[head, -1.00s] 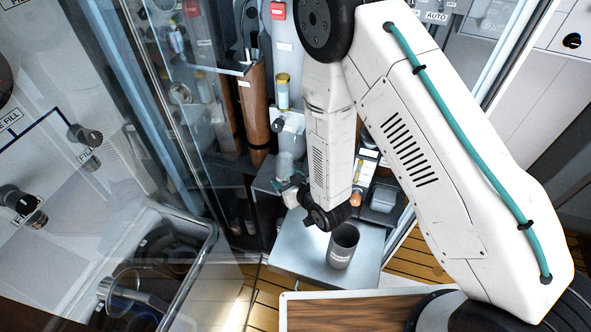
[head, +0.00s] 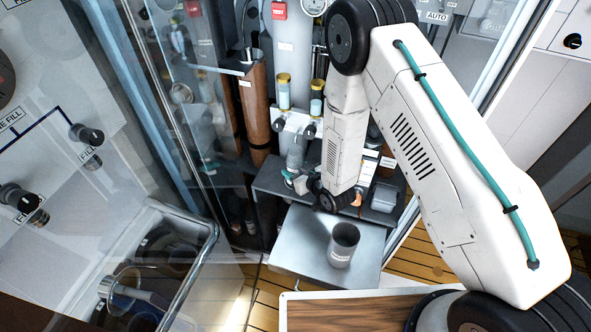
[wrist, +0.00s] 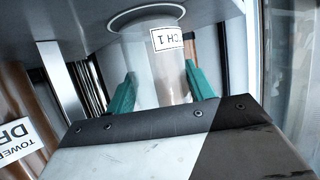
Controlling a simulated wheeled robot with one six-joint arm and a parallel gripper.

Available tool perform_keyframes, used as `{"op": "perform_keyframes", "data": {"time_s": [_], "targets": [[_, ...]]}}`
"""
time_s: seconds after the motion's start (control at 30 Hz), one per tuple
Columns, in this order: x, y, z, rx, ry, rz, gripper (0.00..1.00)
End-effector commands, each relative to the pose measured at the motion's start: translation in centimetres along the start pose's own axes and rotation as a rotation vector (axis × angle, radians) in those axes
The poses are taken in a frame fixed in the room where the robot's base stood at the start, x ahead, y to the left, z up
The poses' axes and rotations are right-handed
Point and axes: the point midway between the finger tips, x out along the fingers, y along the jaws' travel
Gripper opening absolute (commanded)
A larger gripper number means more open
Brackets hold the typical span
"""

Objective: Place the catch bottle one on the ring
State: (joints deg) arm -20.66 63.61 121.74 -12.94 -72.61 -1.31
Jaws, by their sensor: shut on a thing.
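The catch bottle one (wrist: 158,70) is a clear cylinder with a white label, which shows upside down in the wrist view. My gripper (wrist: 160,88) is shut on it, with a teal finger on each side. The bottle's far end meets a pale round rim, apparently the ring (wrist: 118,22), on a grey surface. I cannot tell whether it rests there or is just clear of it. In the head view the bottle (head: 295,153) looks upright above the dark shelf, with my gripper (head: 292,181) low beside it. My wrist hides part of the shelf.
A grey metal cup (head: 342,246) stands on the steel tray (head: 297,246) in front. Two yellow-capped bottles (head: 284,92) hang on the back panel. A brown column (head: 254,112) is at left. A grey box (head: 384,197) sits right on the shelf. Glass panels border the left.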

Motion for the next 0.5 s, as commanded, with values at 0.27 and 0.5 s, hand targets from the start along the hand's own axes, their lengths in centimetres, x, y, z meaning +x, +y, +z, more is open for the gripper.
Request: {"op": "perform_keyframes", "data": {"time_s": [0.27,0.5], "targets": [[0.07,-0.03,0.17,0.0,0.0,0.0,0.75],[-0.31,-0.02,-0.11,0.0,-0.001,0.0,0.75]]}}
